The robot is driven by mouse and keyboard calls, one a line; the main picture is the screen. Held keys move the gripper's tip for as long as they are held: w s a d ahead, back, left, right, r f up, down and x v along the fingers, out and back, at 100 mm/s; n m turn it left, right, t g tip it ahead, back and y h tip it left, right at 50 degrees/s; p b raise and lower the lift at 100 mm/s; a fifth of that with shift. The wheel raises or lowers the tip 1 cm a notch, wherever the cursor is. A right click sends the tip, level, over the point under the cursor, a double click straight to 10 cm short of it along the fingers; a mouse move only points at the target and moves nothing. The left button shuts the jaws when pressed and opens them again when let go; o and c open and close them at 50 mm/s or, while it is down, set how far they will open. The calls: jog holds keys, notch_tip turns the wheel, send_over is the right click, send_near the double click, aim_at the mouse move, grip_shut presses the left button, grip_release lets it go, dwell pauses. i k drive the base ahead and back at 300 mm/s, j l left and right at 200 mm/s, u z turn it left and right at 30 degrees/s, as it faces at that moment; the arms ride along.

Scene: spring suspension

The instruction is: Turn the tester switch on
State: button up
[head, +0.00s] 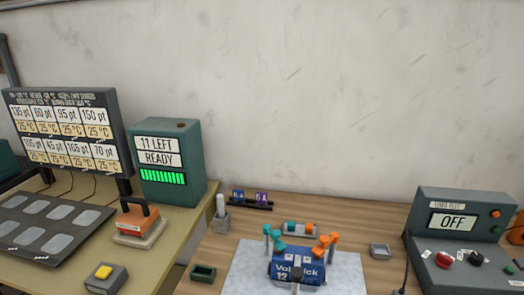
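The tester (428,205) is a dark grey console at the right, labelled "LOAD TEST". Its display (453,222) reads OFF. An orange round part and a green round part sit to the right of the display. A red knob-like part (445,259) and a black one (476,259) are on its lower sloped face, with small white tags beside them. I cannot tell for certain which part is the switch. The tester's right side is cut off by the picture edge. My gripper is not in this view.
A blue battery (285,267) with teal and orange clamps stands on a pale mat (240,270). A small grey tray (380,251) lies between it and the tester.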

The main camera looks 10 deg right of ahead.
aim_at(443, 260)
jog(key=z, duration=1.5)
jog(key=i+u, duration=0.1)
jog(key=u, duration=0.3)
jog(key=l+u, duration=0.15)
jog(key=u, duration=0.2)
jog(key=i+l+u, duration=0.1)
jog(key=u, duration=0.3)
jog(key=l+u, duration=0.15)
jog(key=u, duration=0.25)
